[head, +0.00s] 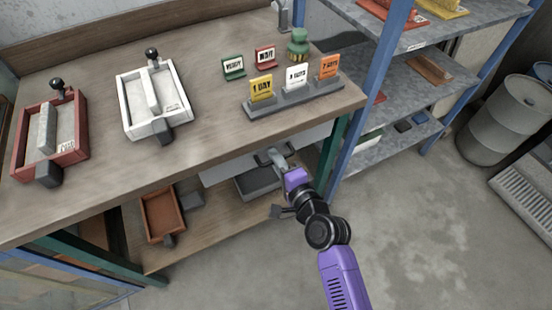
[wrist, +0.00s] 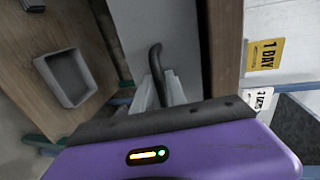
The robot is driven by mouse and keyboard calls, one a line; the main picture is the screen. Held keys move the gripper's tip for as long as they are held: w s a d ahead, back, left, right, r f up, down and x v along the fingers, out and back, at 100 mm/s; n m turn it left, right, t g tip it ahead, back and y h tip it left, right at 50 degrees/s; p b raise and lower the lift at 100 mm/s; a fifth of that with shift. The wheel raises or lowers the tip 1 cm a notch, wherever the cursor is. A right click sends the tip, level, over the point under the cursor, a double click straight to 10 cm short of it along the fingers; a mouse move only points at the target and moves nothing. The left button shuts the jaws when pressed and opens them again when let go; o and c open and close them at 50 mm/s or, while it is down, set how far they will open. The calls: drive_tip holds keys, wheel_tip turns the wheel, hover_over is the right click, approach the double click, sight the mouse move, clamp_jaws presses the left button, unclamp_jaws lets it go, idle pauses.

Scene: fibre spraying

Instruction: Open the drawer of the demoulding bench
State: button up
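The demoulding bench (head: 215,140) has a wooden top. Its pale grey drawer (head: 222,172) is under the front edge, near the right end, and looks closed or nearly so. The dark bar handle (head: 262,156) is on the drawer front. My gripper (head: 280,160) is at this handle. In the wrist view, the handle (wrist: 156,62) runs between the light grey fingers of my gripper (wrist: 160,90), which sit close on both sides of it. The drawer front (wrist: 160,25) shows behind. The exact finger contact is partly hidden.
On the bench stand a red mould (head: 72,140), a white mould (head: 180,95) and a rack (head: 265,108) with day signs. The lower shelf holds a brown tray (head: 160,215) and a grey tray (head: 250,188). A blue-framed shelf (head: 355,135) stands right. Floor in front is clear.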

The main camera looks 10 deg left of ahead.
clamp_jaws()
drive_tip(key=shift+s+d, duration=0.1)
idle(1.2)
